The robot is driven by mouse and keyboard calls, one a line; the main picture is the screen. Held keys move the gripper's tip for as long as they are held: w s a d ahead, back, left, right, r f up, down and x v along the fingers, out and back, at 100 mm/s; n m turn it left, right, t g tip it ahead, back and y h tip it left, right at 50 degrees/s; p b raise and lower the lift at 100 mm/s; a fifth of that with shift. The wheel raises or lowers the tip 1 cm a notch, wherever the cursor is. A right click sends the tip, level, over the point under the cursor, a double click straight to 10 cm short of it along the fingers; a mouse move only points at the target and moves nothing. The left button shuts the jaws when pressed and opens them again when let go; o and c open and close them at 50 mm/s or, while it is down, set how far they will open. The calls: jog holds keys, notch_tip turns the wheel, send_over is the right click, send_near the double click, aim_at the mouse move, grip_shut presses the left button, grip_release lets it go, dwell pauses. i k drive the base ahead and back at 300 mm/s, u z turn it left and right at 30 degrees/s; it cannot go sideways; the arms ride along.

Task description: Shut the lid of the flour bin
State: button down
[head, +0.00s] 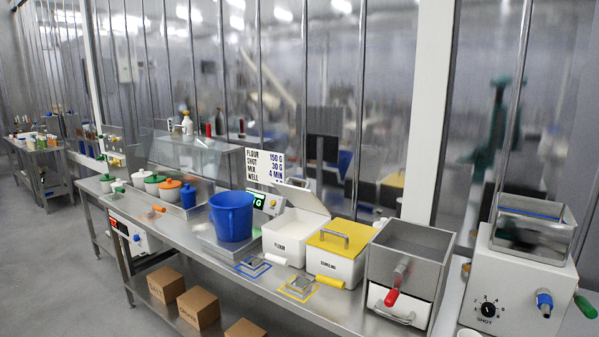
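The flour bin (289,240) is a white box labelled FLOUR, standing on the steel bench right of the blue bucket. Its white lid (302,197) is open, tilted up at the bin's back edge. The bin's inside shows only partly, and I cannot make out flour in it. A white cylindrical piece (275,258) shows at its lower front. My gripper is not in view.
The blue bucket (231,216) is close on the left. A second bin with a shut yellow lid (341,238) is close on the right, then a grey-topped hopper box (408,262) with a red-handled crank. A recipe sign (264,166) stands behind.

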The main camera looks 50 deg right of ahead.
aim_at(301, 197)
jog(key=i, duration=0.85)
jog(key=u, duration=0.05)
